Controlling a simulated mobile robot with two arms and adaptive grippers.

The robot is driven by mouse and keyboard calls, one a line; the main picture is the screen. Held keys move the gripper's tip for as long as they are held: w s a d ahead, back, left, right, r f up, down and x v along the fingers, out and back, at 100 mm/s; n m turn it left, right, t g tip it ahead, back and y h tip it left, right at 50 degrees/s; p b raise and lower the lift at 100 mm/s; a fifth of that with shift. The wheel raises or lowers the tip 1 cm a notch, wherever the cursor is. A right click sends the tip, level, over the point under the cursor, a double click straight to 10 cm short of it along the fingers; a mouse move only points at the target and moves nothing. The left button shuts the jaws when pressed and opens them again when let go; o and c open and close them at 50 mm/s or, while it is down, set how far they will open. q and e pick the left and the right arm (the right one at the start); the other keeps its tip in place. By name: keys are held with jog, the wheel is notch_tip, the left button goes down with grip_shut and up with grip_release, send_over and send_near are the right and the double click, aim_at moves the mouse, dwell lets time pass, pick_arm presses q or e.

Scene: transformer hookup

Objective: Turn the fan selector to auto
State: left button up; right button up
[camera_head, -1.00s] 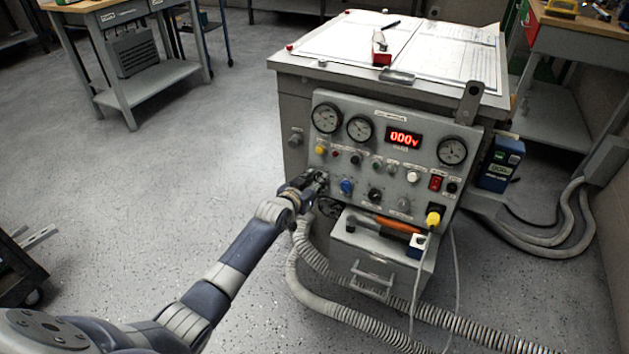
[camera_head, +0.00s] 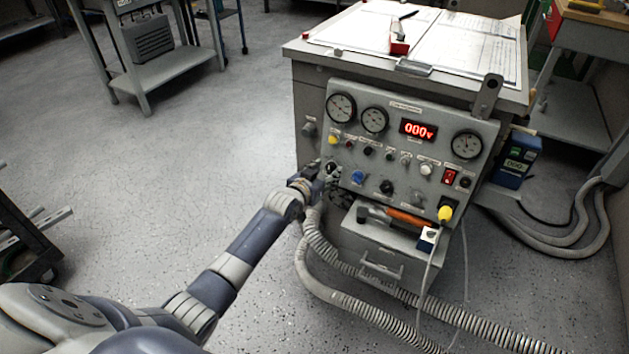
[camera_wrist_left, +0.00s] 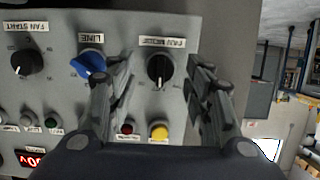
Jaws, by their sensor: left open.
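The fan mode selector is a black knob (camera_wrist_left: 160,70) on the grey control panel (camera_head: 397,200). In the left wrist view it lies between the two fingers of my left gripper (camera_wrist_left: 159,82), with a gap on each side. The fingers are spread and no contact shows. The knob's label appears upside down, and I cannot read its setting. In the head view my left gripper (camera_head: 327,171) is at the panel's left edge, and the knob is small and partly hidden there. My right gripper is not in view.
A blue knob (camera_wrist_left: 89,65) is close beside one finger, and a black fan start knob (camera_wrist_left: 28,61) is farther left. Red (camera_wrist_left: 126,128) and yellow (camera_wrist_left: 159,131) buttons are close to the fingers. Grey hoses (camera_head: 345,302) run along the floor below the panel.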

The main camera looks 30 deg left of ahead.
pick_arm(q)
jog(key=v, duration=1.1)
